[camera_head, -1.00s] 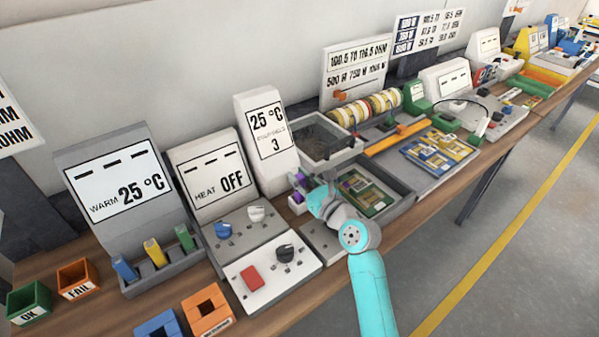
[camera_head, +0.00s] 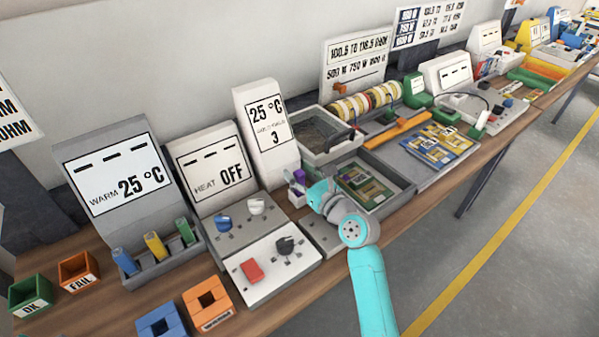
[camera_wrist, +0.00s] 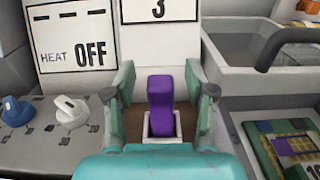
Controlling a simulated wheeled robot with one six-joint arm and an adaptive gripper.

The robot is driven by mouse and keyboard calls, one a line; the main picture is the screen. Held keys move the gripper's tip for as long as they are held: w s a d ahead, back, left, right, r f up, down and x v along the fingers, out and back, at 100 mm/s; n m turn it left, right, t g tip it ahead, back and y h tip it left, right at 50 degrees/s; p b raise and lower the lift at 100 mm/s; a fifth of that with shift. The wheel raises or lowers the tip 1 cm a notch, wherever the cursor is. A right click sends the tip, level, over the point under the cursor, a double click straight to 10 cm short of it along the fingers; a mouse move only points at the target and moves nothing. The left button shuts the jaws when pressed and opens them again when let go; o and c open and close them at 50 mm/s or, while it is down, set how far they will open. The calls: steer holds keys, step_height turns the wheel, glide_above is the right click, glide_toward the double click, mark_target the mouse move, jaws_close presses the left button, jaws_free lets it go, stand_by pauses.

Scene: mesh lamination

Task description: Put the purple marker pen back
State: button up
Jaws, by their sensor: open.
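The purple marker pen (camera_wrist: 161,100) stands upright in a small white square holder (camera_wrist: 162,126) in the wrist view. In the head view the pen (camera_head: 299,177) shows as a small purple shape just left of my turquoise gripper (camera_head: 308,186). My gripper (camera_wrist: 161,92) is open in the wrist view, with one finger on each side of the pen. Gaps show between the pen and both fingers. The pen's lower end is hidden inside the holder.
A heater panel with knobs (camera_head: 238,222) lies left of the gripper. A display reading 3 (camera_head: 267,128) stands behind. A grey tray (camera_head: 327,150) and an open grey bin with a circuit board (camera_head: 398,188) are close on the right.

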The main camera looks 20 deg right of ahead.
steer(key=v, duration=1.2)
steer(key=shift+s, duration=0.1)
